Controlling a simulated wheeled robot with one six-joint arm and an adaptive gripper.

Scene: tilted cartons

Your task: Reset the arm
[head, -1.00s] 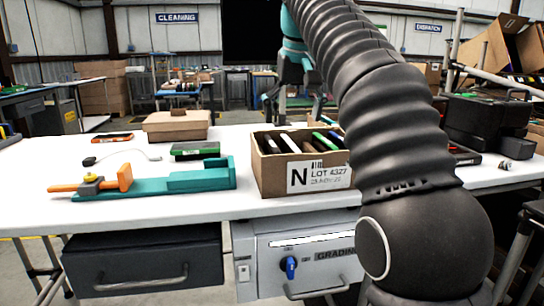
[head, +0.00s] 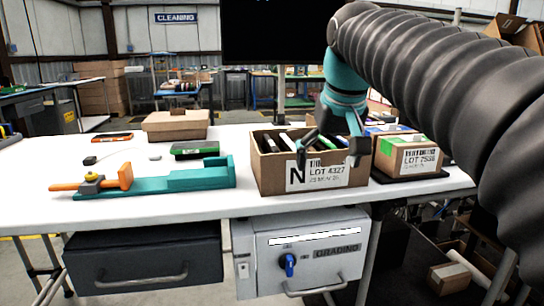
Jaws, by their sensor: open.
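My gripper (head: 334,145) is open, with its dark fingers pointing down from the teal wrist. In the head view it overlaps the right part of an open brown carton (head: 264,178) marked N, LOT 4327. I see nothing between the fingers; whether they touch the carton or its contents I cannot tell. The carton holds several upright dark, white and green items, partly hidden by the gripper. My dark ribbed arm comes in from the right and hides the right side of the view.
A second labelled carton (head: 408,160) stands right of the first on a dark base. On the left of the white table (head: 140,210) are a teal fixture with an orange clamp (head: 165,183), a green-and-black device (head: 195,149), an orange-and-black device (head: 112,137) and a closed brown box (head: 176,125).

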